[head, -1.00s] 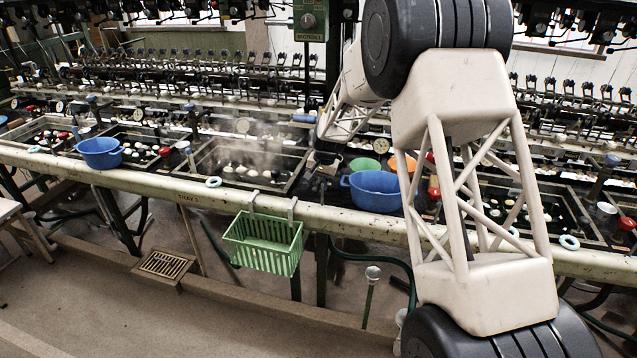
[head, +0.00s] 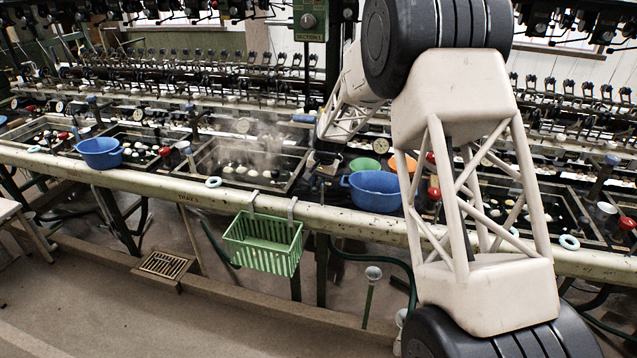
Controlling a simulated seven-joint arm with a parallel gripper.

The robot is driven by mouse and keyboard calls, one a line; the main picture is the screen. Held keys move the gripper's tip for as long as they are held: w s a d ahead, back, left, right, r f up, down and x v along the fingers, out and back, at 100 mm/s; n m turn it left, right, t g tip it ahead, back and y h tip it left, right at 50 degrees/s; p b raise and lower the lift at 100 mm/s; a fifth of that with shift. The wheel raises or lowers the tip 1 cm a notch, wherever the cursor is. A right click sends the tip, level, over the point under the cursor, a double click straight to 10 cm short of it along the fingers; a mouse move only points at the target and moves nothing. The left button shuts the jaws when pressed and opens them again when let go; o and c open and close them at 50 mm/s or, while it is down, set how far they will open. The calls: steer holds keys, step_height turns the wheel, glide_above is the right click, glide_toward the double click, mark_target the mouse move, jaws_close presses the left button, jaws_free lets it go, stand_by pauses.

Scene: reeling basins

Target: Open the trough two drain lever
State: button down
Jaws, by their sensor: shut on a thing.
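My gripper (head: 318,166) is a small dark shape at the end of the pale arm. It is low at the right end of the steaming middle trough (head: 212,176), left of the large blue basin. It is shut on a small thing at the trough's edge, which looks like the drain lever. The jaws and most of what they hold are hidden or too small to make out, so I cannot tell the lever's angle. The middle trough holds dark water with several pale cocoons.
A large blue basin (head: 376,192) stands close right of my gripper, with a green bowl (head: 364,164) and an orange bowl (head: 404,162) behind it. A green basket (head: 262,246) hangs from the front rail (head: 335,219). Reeling machinery lines the back.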

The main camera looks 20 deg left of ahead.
steer(key=shift+a, duration=0.1)
steer(key=m, duration=0.2)
steer(key=a+m, duration=0.1)
steer(key=m, duration=0.1)
steer(key=shift+a+t, duration=0.15)
steer(key=shift+t, duration=0.25)
steer(key=m, duration=0.1)
steer(key=a+m, duration=0.1)
steer(key=m, duration=0.1)
steer(key=w+m, duration=0.1)
steer(key=shift+a+m+t+h, duration=0.3)
steer(key=shift+m+t, duration=0.1)
steer(key=m, duration=0.2)
steer(key=w+a+m, duration=0.1)
steer(key=m, duration=0.1)
steer(key=shift+w+m+h, duration=0.15)
steer(key=shift+m+h, duration=0.25)
steer(key=shift+w+a+m+t+h, duration=0.15)
steer(key=shift+w+m, duration=0.15)
steer(key=shift+m, duration=0.6)
steer(key=shift+w+a+m+t+h, duration=0.15)
steer(key=shift+w+m, duration=0.15)
steer(key=shift+m, duration=0.6)
steer(key=c, duration=1.3)
jaws_free()
steer(key=shift+o, duration=0.8)
steer(key=shift+w+d, duration=0.1)
